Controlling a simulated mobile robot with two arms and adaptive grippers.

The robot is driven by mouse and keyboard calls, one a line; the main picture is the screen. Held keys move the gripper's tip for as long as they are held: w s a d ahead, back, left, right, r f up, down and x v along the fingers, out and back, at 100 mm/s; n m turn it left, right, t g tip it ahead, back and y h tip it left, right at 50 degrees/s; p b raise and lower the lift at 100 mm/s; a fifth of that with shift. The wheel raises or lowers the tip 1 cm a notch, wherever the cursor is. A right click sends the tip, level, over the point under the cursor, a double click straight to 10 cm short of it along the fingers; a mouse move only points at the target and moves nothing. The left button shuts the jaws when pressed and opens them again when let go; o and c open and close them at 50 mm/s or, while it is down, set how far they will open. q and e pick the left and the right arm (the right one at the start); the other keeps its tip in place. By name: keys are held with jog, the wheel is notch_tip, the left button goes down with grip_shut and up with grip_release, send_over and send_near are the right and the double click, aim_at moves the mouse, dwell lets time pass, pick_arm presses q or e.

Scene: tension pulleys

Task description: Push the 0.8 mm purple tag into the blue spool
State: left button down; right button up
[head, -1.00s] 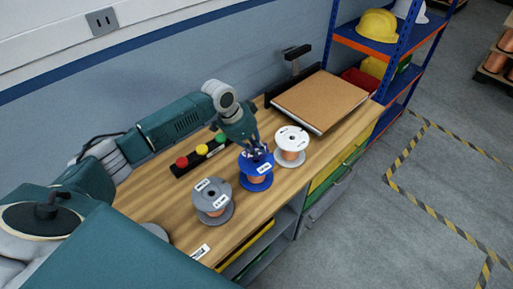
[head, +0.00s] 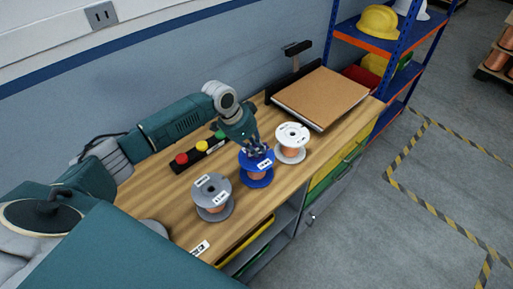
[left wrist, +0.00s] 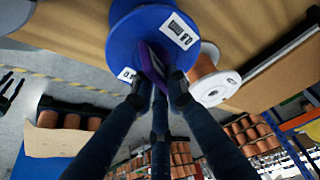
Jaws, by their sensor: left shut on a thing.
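The blue spool (head: 256,178) stands on the wooden bench top between a grey spool (head: 212,198) and a white spool (head: 291,143). My left gripper (head: 256,151) is at the top of the blue spool, pointing down. In the left wrist view its fingers (left wrist: 158,88) are shut on the purple tag (left wrist: 151,58), at the middle of the blue spool's flange (left wrist: 125,35). The fingers and the flange hide part of the tag, so I cannot tell how deep it sits. Dark finger-like shapes (left wrist: 10,88) at the left edge may be my right gripper.
A bar with red, yellow and green buttons (head: 199,152) lies behind the spools. A white label (head: 200,247) lies near the front edge.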

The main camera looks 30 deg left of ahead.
pick_arm(q)
jog(key=shift+s+f, duration=0.35)
jog(key=shift+f, duration=0.05)
jog(key=c, duration=1.7)
grip_release()
jog(key=shift+w, duration=0.1)
jog(key=shift+o, duration=0.2)
jog(key=shift+w, duration=0.1)
jog(key=shift+r, duration=0.1)
jog(key=shift+r, duration=0.2)
jog(key=v, duration=1.1)
jog(key=shift+r, duration=0.2)
jog(key=shift+s+f, duration=0.1)
jog(key=shift+s, duration=0.1)
